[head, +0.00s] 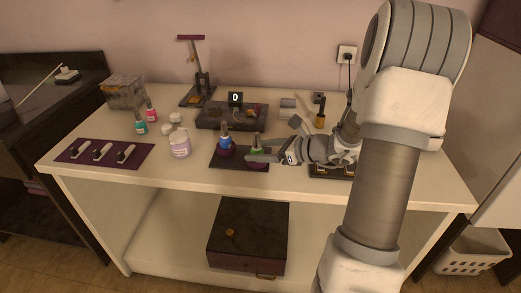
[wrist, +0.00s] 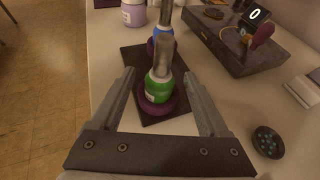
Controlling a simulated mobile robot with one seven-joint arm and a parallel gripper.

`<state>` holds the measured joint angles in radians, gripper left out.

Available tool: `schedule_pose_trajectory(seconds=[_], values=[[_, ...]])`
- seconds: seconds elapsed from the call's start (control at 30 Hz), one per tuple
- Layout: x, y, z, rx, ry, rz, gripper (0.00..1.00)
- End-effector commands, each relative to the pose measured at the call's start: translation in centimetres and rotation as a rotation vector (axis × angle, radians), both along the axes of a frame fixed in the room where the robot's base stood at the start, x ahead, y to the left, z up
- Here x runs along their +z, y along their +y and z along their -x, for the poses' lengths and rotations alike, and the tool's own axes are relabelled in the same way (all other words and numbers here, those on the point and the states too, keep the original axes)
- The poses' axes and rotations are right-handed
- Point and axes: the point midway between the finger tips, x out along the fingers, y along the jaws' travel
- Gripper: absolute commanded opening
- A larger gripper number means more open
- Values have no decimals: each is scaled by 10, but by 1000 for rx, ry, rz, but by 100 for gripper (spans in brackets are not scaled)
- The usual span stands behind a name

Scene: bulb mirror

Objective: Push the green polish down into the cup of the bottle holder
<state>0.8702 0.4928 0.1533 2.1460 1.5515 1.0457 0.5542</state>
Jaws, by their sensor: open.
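The green polish (wrist: 158,87) is a small bottle with a grey cap. It stands a little tilted in the purple cup (wrist: 161,107) of the dark bottle holder (wrist: 133,58); how deep it sits is hard to tell. In the head view the green polish (head: 257,149) is partly hidden by my gripper (head: 262,155). My gripper (wrist: 165,84) is open in the wrist view, with one finger on each side of the green polish and a gap to both. A blue polish (head: 225,142) stands in the other cup of the holder.
A device with a display reading 0 (head: 235,99) stands behind the holder. A lilac bottle (head: 180,146) and white jars are to its left. A dark mat with several pale items (head: 72,153) lies at the table's left. The table's front strip is clear.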

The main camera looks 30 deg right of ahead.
Motion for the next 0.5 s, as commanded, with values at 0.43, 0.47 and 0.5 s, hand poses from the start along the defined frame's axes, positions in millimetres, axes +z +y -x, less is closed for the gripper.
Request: schedule_pose_trajectory(seconds=[0.43,0.47,0.5], values=[[39,-48,70,-8,1,0,78],[41,-52,76,-5,1,1,78],[45,-57,83,-6,1,1,78]])
